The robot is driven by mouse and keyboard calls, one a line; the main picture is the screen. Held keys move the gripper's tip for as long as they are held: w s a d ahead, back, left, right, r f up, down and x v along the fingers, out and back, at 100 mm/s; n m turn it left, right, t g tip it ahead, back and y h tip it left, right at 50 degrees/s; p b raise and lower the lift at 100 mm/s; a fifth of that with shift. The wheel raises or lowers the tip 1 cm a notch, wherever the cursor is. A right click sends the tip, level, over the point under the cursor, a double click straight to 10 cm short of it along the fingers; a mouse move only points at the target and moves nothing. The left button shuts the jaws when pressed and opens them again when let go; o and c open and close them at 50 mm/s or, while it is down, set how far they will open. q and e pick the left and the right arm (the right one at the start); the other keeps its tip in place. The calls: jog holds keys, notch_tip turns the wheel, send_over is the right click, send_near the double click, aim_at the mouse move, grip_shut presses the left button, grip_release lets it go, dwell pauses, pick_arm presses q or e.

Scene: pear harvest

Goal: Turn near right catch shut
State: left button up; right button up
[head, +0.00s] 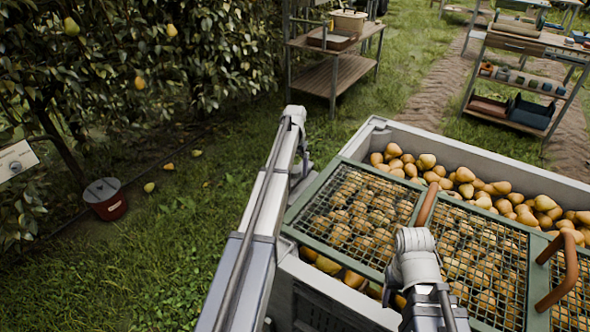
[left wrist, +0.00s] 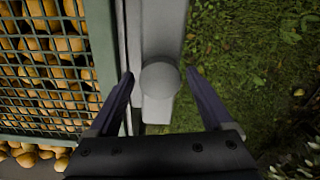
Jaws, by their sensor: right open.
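A grey catch (left wrist: 158,106) with a round knob sits on the pale rim of the bin in the left wrist view. Its short tab points down the picture, along the rim, and does not appear to cross the green lid frame. My left gripper (left wrist: 160,76) is open, with one dark finger on each side of the catch; whether they touch it I cannot tell. The green mesh lid (head: 330,172) lies over the pears. My right gripper (head: 415,262) is above the lid; its fingertips are hidden.
The large grey bin (head: 480,155) holds many pears, uncovered along its far side. Brown curved handles (head: 562,270) stand up from the lid. A red bucket (head: 105,200) stands on the grass at left, near the pear trees. Shelved workbenches (head: 335,72) stand behind.

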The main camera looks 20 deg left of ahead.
pick_arm(q)
grip_shut()
dwell(0.5)
